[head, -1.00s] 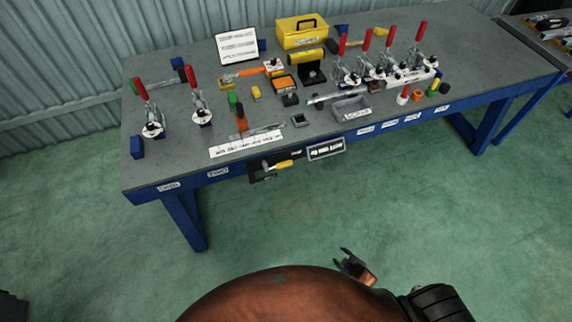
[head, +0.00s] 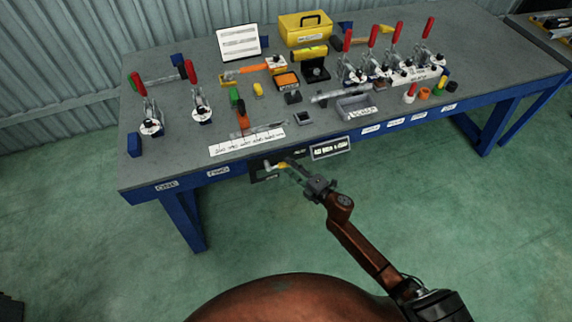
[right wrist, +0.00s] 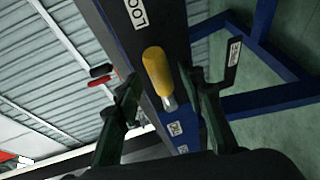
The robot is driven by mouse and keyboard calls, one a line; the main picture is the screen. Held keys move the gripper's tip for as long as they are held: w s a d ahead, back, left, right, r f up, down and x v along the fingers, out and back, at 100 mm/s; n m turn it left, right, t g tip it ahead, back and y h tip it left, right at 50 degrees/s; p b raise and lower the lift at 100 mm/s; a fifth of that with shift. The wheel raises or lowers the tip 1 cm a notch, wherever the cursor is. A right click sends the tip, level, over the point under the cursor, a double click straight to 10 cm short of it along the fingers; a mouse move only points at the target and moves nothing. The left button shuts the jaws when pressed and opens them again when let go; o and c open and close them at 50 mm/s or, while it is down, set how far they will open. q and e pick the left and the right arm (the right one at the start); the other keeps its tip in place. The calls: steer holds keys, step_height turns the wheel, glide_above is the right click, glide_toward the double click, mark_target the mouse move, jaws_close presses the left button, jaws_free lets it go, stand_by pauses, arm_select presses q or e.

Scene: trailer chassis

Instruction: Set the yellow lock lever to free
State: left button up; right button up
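The yellow lock lever (head: 282,165) sits on a dark panel at the front edge of the blue bench. Its yellow grip points roughly sideways to the right from a metal stem. It also shows in the right wrist view (right wrist: 157,70), between the two dark fingers. My right gripper (head: 294,168) is at the lever, coming from the lower right. In the right wrist view my right gripper (right wrist: 158,82) is open, with a finger on each side of the lever and visible gaps. My left gripper is not in view.
A framed sign (head: 330,148) is fixed on the bench front just right of the lever. Toggle clamps with red handles (head: 195,95), a yellow toolbox (head: 304,28) and a grey bin (head: 357,107) stand on the bench top (head: 170,160). The green floor (head: 110,240) in front is clear.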

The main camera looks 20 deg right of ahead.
steer(key=shift+x, duration=1.4)
jaws_close()
